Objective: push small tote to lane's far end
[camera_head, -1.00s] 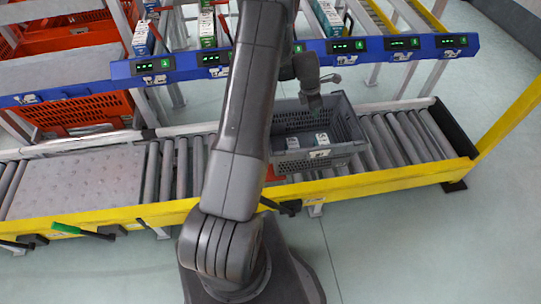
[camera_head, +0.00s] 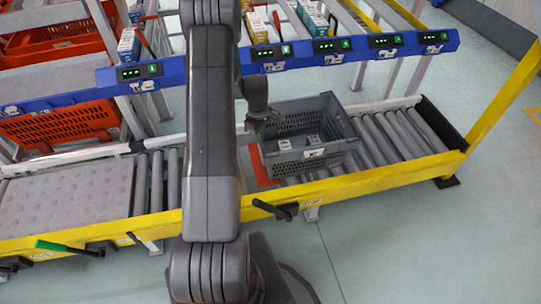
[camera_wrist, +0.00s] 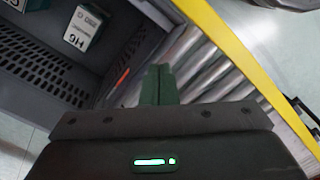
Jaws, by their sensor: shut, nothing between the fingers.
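The small grey tote (camera_head: 345,148) sits on the roller lane in the head view, with small boxes (camera_head: 312,141) inside. Its perforated wall (camera_wrist: 72,88) and the boxes (camera_wrist: 83,27) fill the upper left of the wrist view. My gripper (camera_head: 262,122) is at the tote's left end in the head view. Its fingers (camera_wrist: 159,84) are shut together and empty, pointing down beside the tote's wall over the rollers. I cannot tell whether they touch the tote.
The roller lane (camera_head: 385,138) is clear right of the tote, up to a dark end stop (camera_head: 440,122). A yellow rail (camera_head: 400,168) runs along the near side. A blue shelf beam (camera_head: 350,48) with green displays stands behind. Orange totes (camera_head: 60,125) are at left.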

